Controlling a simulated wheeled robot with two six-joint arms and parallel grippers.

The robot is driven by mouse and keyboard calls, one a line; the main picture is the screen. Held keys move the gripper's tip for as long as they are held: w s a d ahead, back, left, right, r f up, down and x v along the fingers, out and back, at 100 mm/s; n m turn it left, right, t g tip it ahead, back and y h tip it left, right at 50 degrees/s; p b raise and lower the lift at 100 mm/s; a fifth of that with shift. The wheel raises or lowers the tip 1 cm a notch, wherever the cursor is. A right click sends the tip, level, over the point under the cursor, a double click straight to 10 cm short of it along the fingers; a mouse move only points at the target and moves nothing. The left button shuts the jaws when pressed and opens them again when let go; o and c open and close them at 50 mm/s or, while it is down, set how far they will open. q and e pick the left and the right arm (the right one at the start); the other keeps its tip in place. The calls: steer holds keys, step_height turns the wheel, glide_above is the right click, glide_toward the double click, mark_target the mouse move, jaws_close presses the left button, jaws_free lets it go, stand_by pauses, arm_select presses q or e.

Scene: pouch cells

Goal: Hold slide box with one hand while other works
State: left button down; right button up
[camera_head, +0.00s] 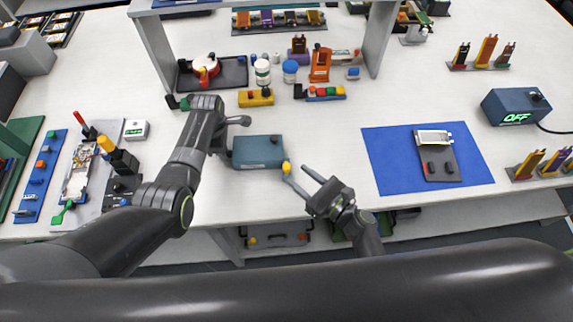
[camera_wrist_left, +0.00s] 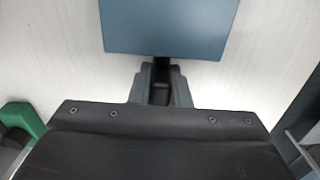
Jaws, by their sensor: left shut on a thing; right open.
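The slide box (camera_head: 258,151) is a blue-grey block on the white table, in the middle of the head view. A yellow knob (camera_head: 287,167) shows at its right end. My left gripper (camera_head: 229,138) is at the box's left end. In the left wrist view, my left gripper (camera_wrist_left: 160,75) is shut on a dark tab at the near edge of the box (camera_wrist_left: 170,28). My right gripper (camera_head: 297,174) is open to the right of the box, with its fingertips close to the yellow knob. I cannot tell whether they touch it.
A blue mat (camera_head: 390,165) with a dark block and a pouch cell (camera_head: 433,136) lies to the right. A yellow block (camera_head: 256,97) and a red-and-green strip (camera_head: 325,92) stand behind the box. A control box (camera_head: 515,106) reads OFF.

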mark_target(286, 166)
steer(key=x, duration=0.6)
steer(key=shift+c, duration=0.4)
jaws_close()
